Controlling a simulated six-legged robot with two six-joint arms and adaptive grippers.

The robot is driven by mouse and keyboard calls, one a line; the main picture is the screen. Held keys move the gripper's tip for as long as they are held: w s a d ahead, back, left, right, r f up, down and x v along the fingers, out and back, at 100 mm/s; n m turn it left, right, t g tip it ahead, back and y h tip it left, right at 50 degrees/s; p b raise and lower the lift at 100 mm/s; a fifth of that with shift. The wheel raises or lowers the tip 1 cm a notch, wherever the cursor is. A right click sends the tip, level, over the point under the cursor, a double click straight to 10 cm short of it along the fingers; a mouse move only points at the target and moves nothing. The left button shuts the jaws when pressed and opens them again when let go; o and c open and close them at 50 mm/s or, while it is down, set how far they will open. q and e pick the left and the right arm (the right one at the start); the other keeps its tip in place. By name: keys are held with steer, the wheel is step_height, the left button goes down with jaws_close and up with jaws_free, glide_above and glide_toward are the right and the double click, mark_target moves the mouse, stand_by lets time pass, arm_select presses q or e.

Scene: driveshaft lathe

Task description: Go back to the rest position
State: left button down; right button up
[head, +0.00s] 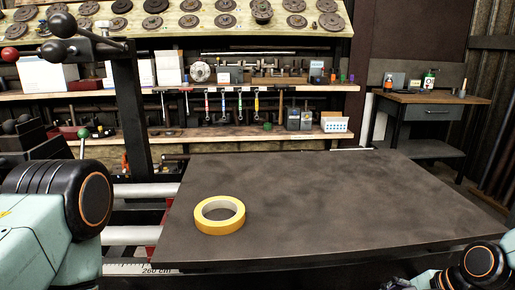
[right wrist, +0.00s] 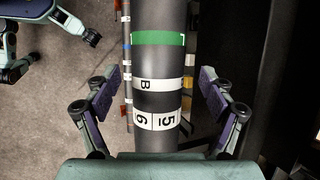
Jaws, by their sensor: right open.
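My right gripper (right wrist: 160,88) shows in the right wrist view with its two fingers spread wide apart. A dark grey cylindrical bar (right wrist: 161,65) with a green band and white labels reading "B", "5" and "6" runs between the fingers in the picture. There are gaps on both sides of it, and I cannot tell how far below the fingers it lies. In the head view only links of my arms show, at the lower left and lower right corners. My left gripper is out of view.
A dark tabletop (head: 330,200) carries a yellow tape roll (head: 220,226) and is otherwise clear. Lathe rails (head: 130,235) and a post with ball-ended levers (head: 85,35) stand at the left. Shelves with tools (head: 230,137) line the back. A side table (head: 430,98) stands at the right.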

steer(key=shift+f, duration=0.1)
steer(key=shift+f, duration=0.15)
step_height(320, 180, up, 8)
steer(key=p, duration=0.6)
steer(key=shift+r+p, duration=0.25)
steer(key=shift+p, duration=0.15)
step_height(320, 180, down, 9)
steer(key=b, duration=0.7)
steer(key=shift+b, duration=0.3)
step_height(320, 180, up, 9)
steer(key=p, duration=0.7)
steer(key=shift+r+p, duration=0.1)
steer(key=shift+p, duration=0.3)
steer(key=shift+f+b, duration=0.2)
steer(key=shift+b, duration=0.3)
